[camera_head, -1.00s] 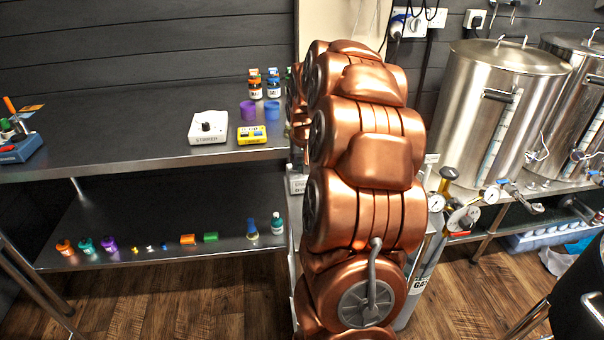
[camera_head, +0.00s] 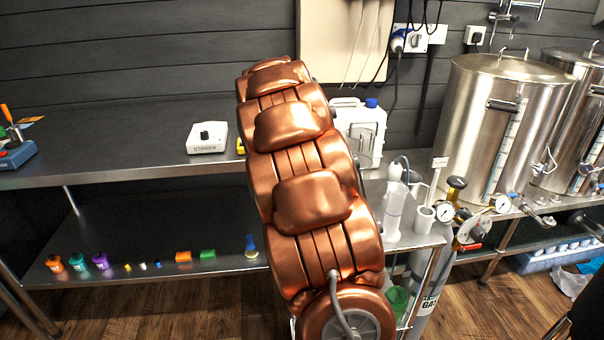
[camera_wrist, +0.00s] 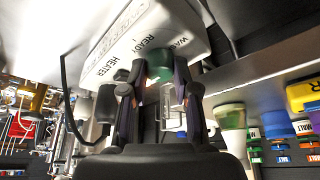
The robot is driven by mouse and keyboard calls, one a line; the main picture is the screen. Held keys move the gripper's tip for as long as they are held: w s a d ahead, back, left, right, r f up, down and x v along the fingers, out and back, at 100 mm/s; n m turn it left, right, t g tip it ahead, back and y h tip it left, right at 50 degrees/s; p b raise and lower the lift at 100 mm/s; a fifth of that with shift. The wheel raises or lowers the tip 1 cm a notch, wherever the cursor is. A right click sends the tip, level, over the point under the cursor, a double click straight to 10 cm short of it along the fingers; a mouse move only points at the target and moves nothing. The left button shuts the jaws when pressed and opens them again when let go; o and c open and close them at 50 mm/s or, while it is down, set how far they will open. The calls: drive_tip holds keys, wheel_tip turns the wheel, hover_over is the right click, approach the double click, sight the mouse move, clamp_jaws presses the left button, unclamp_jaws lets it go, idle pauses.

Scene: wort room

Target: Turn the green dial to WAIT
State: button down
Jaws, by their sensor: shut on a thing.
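In the wrist view a white box (camera_wrist: 112,48) with black lettering fills the top, tilted in the picture. The words HEATER, READY and WAIT can be read on it. The green dial (camera_wrist: 160,58) sits at the box's lettered face, near READY. My gripper (camera_wrist: 159,72) has its two dark fingers on either side of the dial and is shut on it. The fingers cover parts of the dial, and I cannot tell which word it points to. In the head view my arm hides the dial and my gripper.
In the head view a white stirrer (camera_head: 206,138) stands on the worktop left of my arm. A white jug (camera_head: 362,128) stands just right of it. Steel kettles (camera_head: 500,120) and gauges are farther right. Small bottles and blocks line the lower shelf (camera_head: 140,245).

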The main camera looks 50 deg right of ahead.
drive_tip(key=shift+w, duration=0.1)
idle(0.3)
drive_tip(key=c, duration=0.9)
unclamp_jaws()
drive_tip(key=shift+r, duration=0.1)
drive_tip(key=v, duration=1.2)
